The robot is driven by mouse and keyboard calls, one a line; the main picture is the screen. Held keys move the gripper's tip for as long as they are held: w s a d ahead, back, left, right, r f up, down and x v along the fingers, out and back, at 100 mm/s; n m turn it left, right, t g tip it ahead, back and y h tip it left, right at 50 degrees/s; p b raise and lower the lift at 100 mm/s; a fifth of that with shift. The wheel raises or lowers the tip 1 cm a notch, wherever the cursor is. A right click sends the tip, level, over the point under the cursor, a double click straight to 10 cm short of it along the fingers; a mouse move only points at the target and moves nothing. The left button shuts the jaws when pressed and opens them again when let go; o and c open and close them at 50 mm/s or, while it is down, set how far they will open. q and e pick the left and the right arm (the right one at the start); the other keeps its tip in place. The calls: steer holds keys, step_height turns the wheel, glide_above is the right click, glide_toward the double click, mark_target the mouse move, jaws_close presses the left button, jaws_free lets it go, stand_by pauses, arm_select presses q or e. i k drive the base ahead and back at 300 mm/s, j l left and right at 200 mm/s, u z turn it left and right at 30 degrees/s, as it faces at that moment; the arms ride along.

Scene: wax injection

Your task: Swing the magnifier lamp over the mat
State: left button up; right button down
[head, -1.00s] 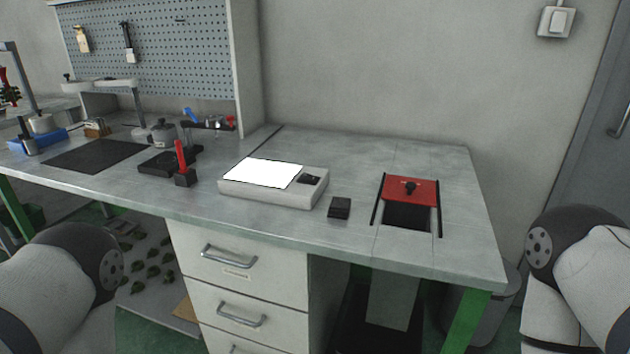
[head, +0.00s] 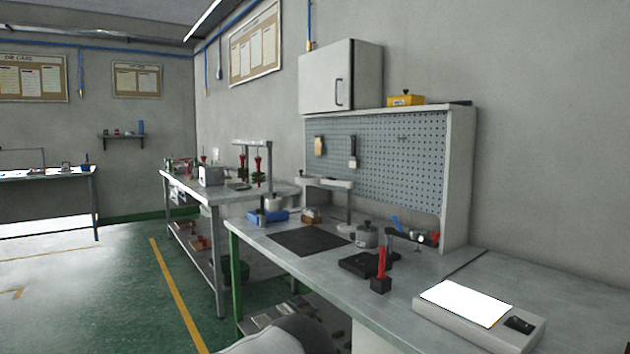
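The black mat (head: 297,243) lies flat on the left part of the grey workbench. What looks like the magnifier lamp (head: 338,184) stands behind the mat, near the pegboard. It has an upright grey post and a pale horizontal arm and head at the top, pointing left. From this angle I cannot tell exactly how much of the mat the head is above. Neither gripper is in view. Only a rounded link of my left arm shows at the bottom edge.
A grey pot (head: 367,236), a black block (head: 362,264) and a red-handled tool (head: 381,272) stand right of the mat. A blue tray (head: 267,216) and a brown block (head: 311,215) sit behind it. A light box (head: 478,314) is at the right front. Green floor is open at left.

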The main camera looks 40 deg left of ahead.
mark_target(307, 180)
steer(key=i+j+z, duration=0.35)
steer(key=j, duration=2.4)
steer(key=j+z, duration=0.35)
steer(key=j, duration=2.4)
